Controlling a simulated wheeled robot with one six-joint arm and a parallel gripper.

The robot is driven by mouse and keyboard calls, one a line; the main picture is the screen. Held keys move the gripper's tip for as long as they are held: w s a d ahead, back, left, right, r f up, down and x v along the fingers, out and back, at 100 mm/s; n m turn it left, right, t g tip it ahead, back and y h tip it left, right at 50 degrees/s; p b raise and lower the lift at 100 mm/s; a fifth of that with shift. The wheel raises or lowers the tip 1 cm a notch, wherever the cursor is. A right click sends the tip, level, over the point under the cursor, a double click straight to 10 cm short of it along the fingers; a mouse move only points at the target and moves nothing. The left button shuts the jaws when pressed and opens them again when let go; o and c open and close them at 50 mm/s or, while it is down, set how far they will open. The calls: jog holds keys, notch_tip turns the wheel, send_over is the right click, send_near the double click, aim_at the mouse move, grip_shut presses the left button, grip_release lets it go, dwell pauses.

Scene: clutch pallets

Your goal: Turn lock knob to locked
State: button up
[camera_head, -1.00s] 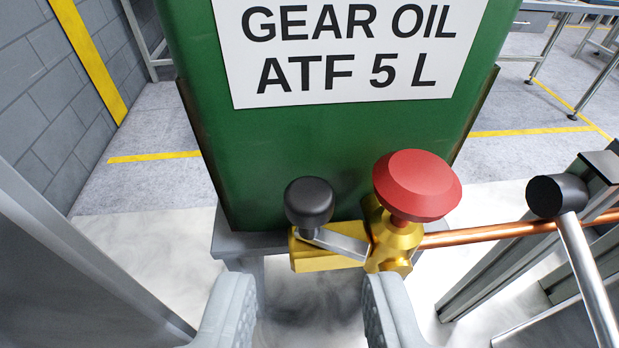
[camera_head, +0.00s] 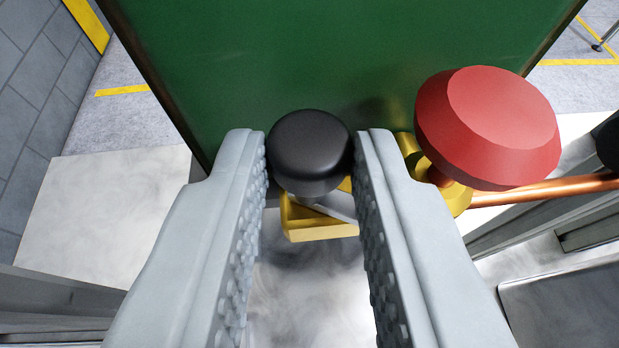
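The black round knob (camera_head: 309,150) sits on a short metal lever (camera_head: 335,203) on the brass valve body (camera_head: 318,222). My gripper (camera_head: 312,150) has its two grey fingers on either side of the black knob. The fingers are apart, with the knob between their tips; the gaps look very small, and I cannot tell whether the pads touch it. A large red knob (camera_head: 487,125) stands on the brass valve just right of the right finger. The right finger hides part of the lever and valve.
The green oil tank (camera_head: 330,60) stands right behind the valve. A copper pipe (camera_head: 545,190) runs right from the valve. A dark object (camera_head: 609,140) shows at the right edge. The pale floor (camera_head: 110,210) at left is clear.

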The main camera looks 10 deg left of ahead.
jog(key=shift+w+d+f+n+g+y, duration=0.15)
jog(key=shift+n+g+y, duration=0.15)
jog(key=shift+n+y, duration=0.35)
jog(key=shift+s+d+r+n+g+y, duration=0.15)
jog(key=shift+n+g+y, duration=0.15)
jog(key=shift+n+y, duration=0.3)
jog(key=shift+w+d+f+n+g+y, duration=0.15)
jog(key=shift+n+g+y, duration=0.15)
jog(key=shift+n+y, duration=0.55)
jog(key=shift+y, duration=0.1)
jog(key=o, duration=0.7)
jog(key=shift+c, duration=0.2)
jog(key=shift+r, duration=0.2)
jog(key=v, duration=1.7)
jog(key=shift+d, duration=0.3)
jog(key=shift+r, duration=0.1)
